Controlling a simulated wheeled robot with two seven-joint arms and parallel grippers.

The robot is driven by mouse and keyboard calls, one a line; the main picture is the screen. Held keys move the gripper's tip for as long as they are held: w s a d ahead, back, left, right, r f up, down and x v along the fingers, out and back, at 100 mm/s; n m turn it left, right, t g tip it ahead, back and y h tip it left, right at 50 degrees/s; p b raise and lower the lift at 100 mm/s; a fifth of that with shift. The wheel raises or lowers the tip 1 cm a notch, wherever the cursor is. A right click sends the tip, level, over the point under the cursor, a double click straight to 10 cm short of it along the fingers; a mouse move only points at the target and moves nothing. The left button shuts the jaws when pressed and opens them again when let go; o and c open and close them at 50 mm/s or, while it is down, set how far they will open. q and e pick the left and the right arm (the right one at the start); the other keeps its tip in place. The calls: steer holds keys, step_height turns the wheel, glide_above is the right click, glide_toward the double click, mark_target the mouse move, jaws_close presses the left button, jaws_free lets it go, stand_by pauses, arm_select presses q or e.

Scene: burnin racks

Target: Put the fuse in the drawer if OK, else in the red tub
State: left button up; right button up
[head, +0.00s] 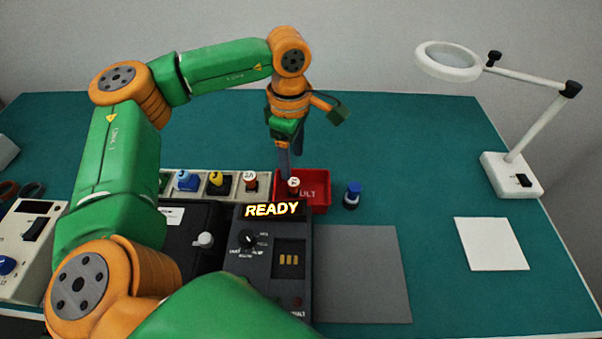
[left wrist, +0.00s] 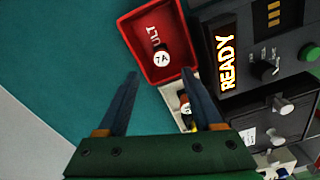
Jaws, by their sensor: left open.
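A fuse with a white top marked 7A (left wrist: 162,58) is inside the red tub (left wrist: 134,32), which has FAULT lettering partly visible in the head view. The tub (head: 318,205) and the fuse's pale top (head: 293,184) also show there. My left gripper (head: 290,165) points down at the tub's left part; in the left wrist view my left gripper (left wrist: 160,74) is open, its fingertips apart on either side of the fuse's line, with nothing between them. A dark box with a pale knob (head: 205,240), perhaps the drawer, is partly hidden by my arm. My right gripper is out of view.
The tester's display (head: 272,210) reads READY. A pale rack (head: 232,190) left of the tub holds several coloured parts. A blue-topped part (head: 352,194) stands right of the tub. A grey mat (head: 365,275), white square (head: 490,244) and magnifier lamp (head: 510,178) lie to the right.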

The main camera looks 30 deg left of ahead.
arm_select(q)
step_height(320, 180, up, 7)
steer(key=b, duration=0.1)
stand_by(0.5)
